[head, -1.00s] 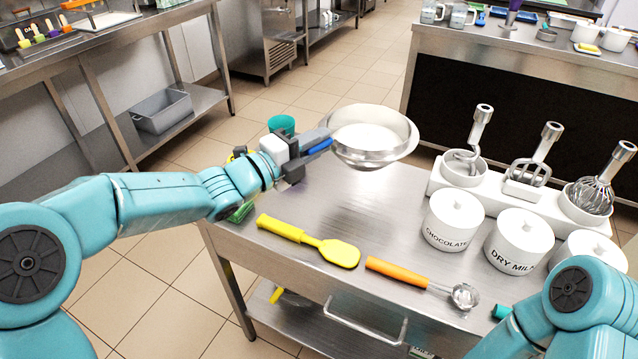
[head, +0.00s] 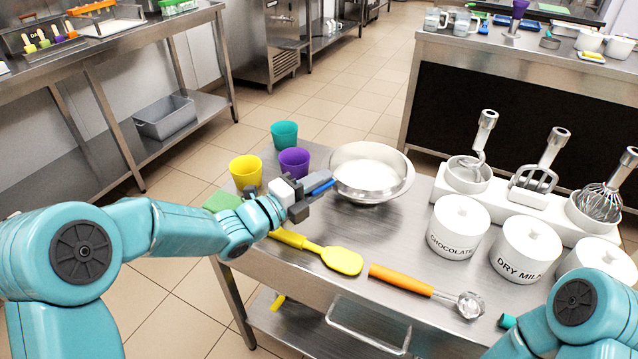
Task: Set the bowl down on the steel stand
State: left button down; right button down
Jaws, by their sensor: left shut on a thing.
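The steel bowl (head: 398,188) with white contents is over the back left of the steel stand (head: 330,222) and looks level. My left gripper (head: 322,186) is shut on the bowl's left rim. The bowl's underside is very low, close to the stand's top, with a dark reflection beneath it. I cannot tell whether it touches. My right gripper is out of view; only part of that arm shows at the lower right.
Yellow (head: 246,171), purple (head: 294,162) and teal (head: 285,134) cups stand left of the bowl. A yellow spatula (head: 341,260) and an orange-handled scoop (head: 400,280) lie in front. White canisters (head: 459,227) and a whisk holder (head: 516,207) fill the right side.

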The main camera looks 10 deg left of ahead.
pick_arm(q)
jog(key=c, duration=1)
grip_release()
jog(key=shift+c, duration=0.2)
jog(key=shift+r, duration=0.15)
jog(key=v, duration=1.2)
